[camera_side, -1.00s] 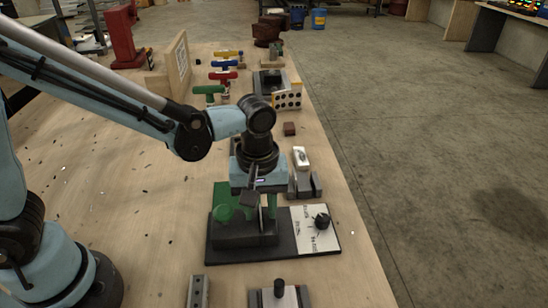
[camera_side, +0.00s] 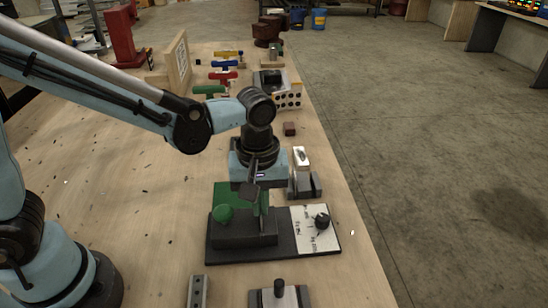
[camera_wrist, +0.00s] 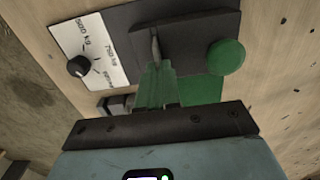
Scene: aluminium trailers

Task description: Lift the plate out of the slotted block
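The dark slotted block (camera_side: 240,235) stands on a black base, and it also shows in the wrist view (camera_wrist: 195,42). A thin grey plate (camera_wrist: 155,45) stands edge-on at the block in the wrist view. Its lower part is hidden, and it cannot be made out clearly in the side view. My gripper (camera_side: 262,208) points down over the right part of the block. Its pale green fingers (camera_wrist: 155,70) are close together with the plate's edge between them, apparently shut on it. I see no clear gap between plate and block.
A white label with a black dial (camera_side: 321,220) lies right. A grey block holding a white piece (camera_side: 301,160) stands behind, and a black-knobbed fixture (camera_side: 279,290) in front.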

